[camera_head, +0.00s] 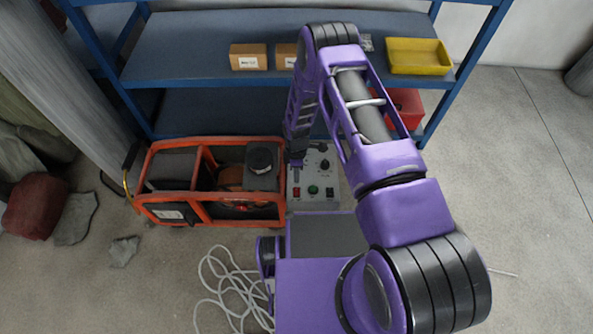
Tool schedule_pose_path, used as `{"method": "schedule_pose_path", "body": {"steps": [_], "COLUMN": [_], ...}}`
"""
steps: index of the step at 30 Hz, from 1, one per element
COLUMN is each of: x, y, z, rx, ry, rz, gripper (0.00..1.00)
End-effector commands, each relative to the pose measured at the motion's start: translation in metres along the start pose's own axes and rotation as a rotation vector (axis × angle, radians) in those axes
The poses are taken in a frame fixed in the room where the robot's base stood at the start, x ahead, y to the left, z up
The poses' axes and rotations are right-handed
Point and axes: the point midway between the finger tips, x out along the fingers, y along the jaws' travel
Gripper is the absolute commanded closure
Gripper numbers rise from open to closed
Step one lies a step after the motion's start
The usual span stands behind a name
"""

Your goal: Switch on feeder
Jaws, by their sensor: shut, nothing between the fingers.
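The grey control box (314,202), which seems to be the feeder's panel, sits on the floor just right of the orange-framed machine (212,222). Its top face carries a dark knob, a green button (313,190), a red switch (297,192) and a dark switch (329,191). My purple arm reaches over from the right, and my gripper (296,160) points down at the box's upper left corner. The gripper is shut and empty. It hides that corner, and I cannot tell whether it touches the panel. No lit lamp can be made out on the box.
A blue shelf rack (190,66) stands behind, with cardboard boxes (248,57), a yellow bin (418,57) and a red bin (408,106). Loose white cable (228,285) lies on the floor in front. Rocks lie at left. The floor at right is clear.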

Motion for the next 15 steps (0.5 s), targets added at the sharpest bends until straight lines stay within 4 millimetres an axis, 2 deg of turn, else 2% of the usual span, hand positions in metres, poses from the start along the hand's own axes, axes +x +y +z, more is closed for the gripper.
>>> {"method": "schedule_pose_path", "body": {"steps": [1, 6, 10, 15], "x": [0.015, 0.050, 0.070, 0.084], "y": [-0.001, 0.000, 0.000, 0.000], "z": [0.000, 0.000, 0.000, 0.000], "rx": [-0.001, 0.000, -0.001, -0.001], "ry": [-0.001, 0.000, 0.000, 0.000], "rz": [-0.002, -0.001, 0.000, 0.001], "gripper": [1.00, 1.00, 1.00, 1.00]}}
